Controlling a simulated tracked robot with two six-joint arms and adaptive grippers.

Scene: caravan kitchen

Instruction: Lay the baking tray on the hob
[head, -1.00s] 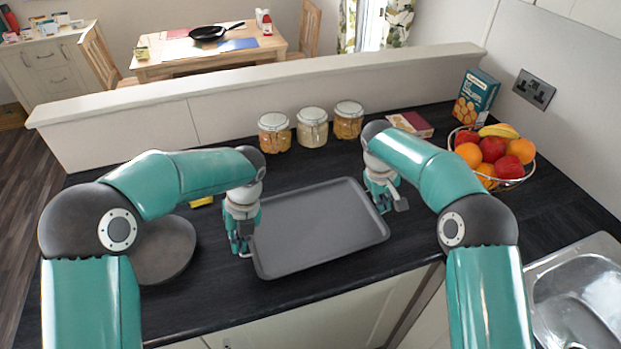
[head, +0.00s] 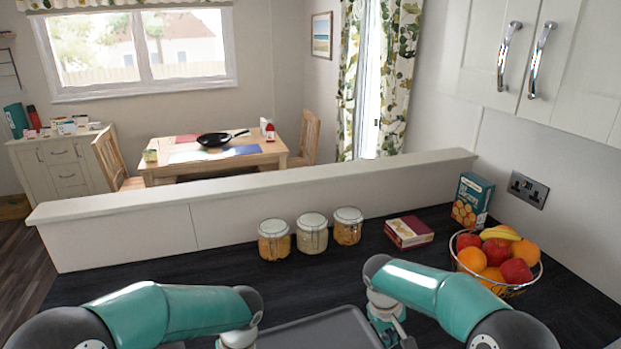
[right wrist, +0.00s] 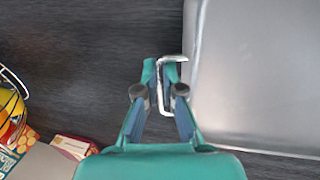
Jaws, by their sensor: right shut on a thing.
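The baking tray (head: 320,332) is a flat grey rectangle with a raised rim. In the head view only its far part shows at the bottom edge, between my arms; in the right wrist view its side (right wrist: 255,75) fills the right over the dark worktop. My right gripper (right wrist: 160,68) is shut on the tray's pale wire handle (right wrist: 184,58); its body also shows in the head view (head: 386,322). Of my left arm, the wrist shows at the bottom; its fingers are out of the frame. I cannot make out a hob in the current views.
Three glass jars (head: 312,234) stand behind the tray by the low partition (head: 255,199). To the right are a red box (head: 409,232), an upright teal box (head: 471,200) and a wire fruit basket (head: 512,290). The dark worktop left of the jars is clear.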

